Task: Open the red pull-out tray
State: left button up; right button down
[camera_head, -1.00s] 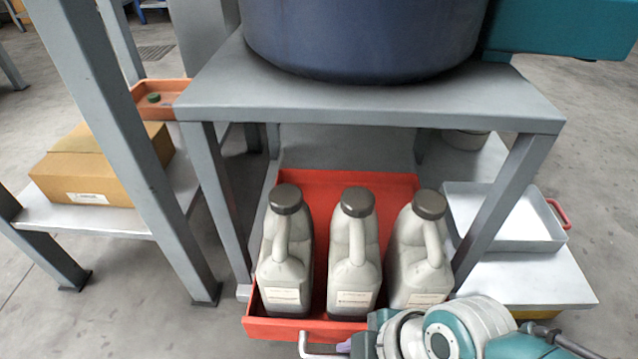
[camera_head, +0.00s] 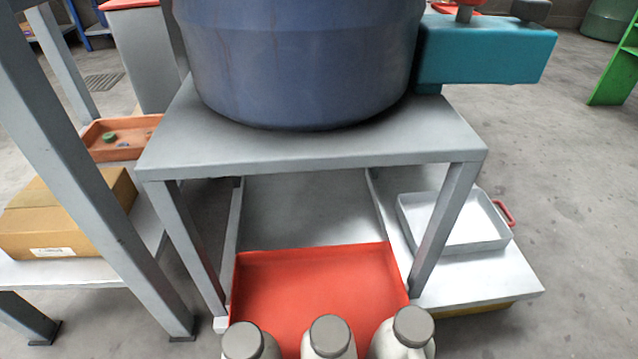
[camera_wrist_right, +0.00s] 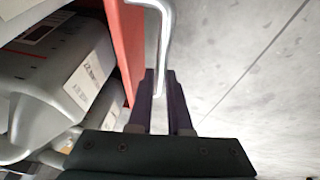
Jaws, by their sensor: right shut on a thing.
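The red pull-out tray (camera_head: 315,285) extends forward from beneath the grey stand, its rear part bare. Three grey jugs with dark caps stand in its front part; the middle one (camera_head: 329,338) is cut by the lower picture edge. The tray's front lies outside the head view. In the right wrist view the tray's red wall (camera_wrist_right: 127,48) and its metal handle (camera_wrist_right: 166,40) show, with the jugs (camera_wrist_right: 60,80) at the left. My right gripper (camera_wrist_right: 160,82) is shut on the handle at its fingertips. My left gripper is in neither current view.
The grey stand (camera_head: 310,150) carries a large blue tub (camera_head: 300,60). A white tray with a red handle (camera_head: 455,222) sits on a low shelf at the right. A cardboard box (camera_head: 60,220) lies on the left shelf. Open floor (camera_head: 560,200) shows at the right.

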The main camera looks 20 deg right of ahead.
jog(key=shift+s+a, duration=0.15)
jog(key=shift+s, duration=0.3)
jog(key=c, duration=0.8)
grip_release()
jog(key=shift+s, duration=0.1)
jog(key=shift+c, duration=0.2)
jog(key=p+v, duration=0.8)
jog(key=v, duration=0.1)
jog(key=shift+r+p, duration=0.35)
jog(key=shift+s, duration=0.1)
